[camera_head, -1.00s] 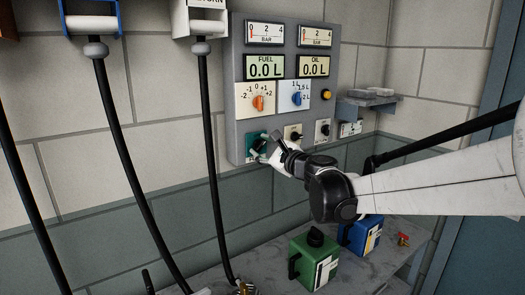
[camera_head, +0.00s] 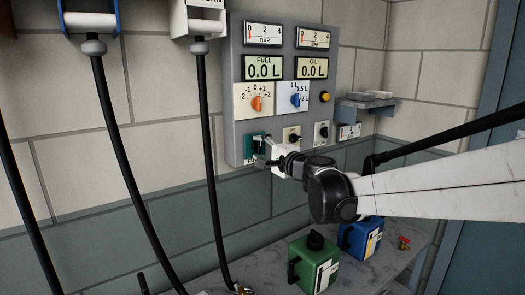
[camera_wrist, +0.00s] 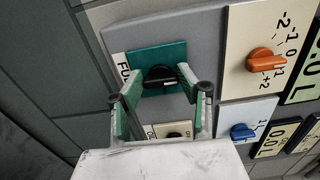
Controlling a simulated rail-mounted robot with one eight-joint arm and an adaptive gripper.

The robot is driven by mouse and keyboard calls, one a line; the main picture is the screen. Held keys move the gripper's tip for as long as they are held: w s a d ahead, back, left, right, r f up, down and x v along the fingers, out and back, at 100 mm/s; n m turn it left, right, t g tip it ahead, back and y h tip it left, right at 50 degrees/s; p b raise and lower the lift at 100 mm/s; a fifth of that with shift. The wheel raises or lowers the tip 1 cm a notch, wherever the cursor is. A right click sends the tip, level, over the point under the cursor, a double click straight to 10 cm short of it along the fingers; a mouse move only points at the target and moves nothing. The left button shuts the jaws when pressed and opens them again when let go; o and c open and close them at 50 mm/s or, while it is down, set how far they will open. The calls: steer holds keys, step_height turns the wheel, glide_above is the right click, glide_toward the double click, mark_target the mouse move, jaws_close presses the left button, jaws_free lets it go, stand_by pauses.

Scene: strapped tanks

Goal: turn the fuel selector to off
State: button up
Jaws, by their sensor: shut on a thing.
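The fuel selector is a black knob (camera_wrist: 158,77) on a green plate (camera_wrist: 165,55) with a partly hidden label reading "FU". The same green plate (camera_head: 253,139) is at the lower left of the grey panel in the head view. My gripper (camera_wrist: 158,84) has one finger on each side of the knob and is shut on it. In the wrist view the knob's long side runs roughly left to right. Its position marks cannot be read. In the head view my gripper (camera_head: 262,160) covers the plate's lower part.
The grey panel (camera_head: 284,75) holds gauges, displays, an orange knob (camera_head: 257,104), a blue knob (camera_head: 296,99) and two black switches right of the plate. A black hose (camera_head: 214,170) hangs to the left. Green (camera_head: 314,267) and blue (camera_head: 360,240) cans stand on the bench below.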

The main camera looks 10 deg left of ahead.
steer(key=shift+n, duration=0.3)
steer(key=o, duration=1.1)
steer(key=shift+o, duration=0.2)
steer(key=shift+s+d, duration=0.1)
steer(key=v, duration=1.1)
steer(key=shift+s+d, duration=0.25)
steer(key=s+d+f+n+g+h, duration=0.2)
steer(key=s+d+f+n+h, duration=0.2)
steer(key=s+d+f, duration=0.5)
steer(key=s+d+f+n+g+h, duration=0.3)
steer(key=s+d+f+h, duration=0.6)
steer(key=s+d, duration=1)
steer(key=s+n, duration=0.1)
steer(key=s, duration=0.1)
steer(key=shift+s, duration=0.35)
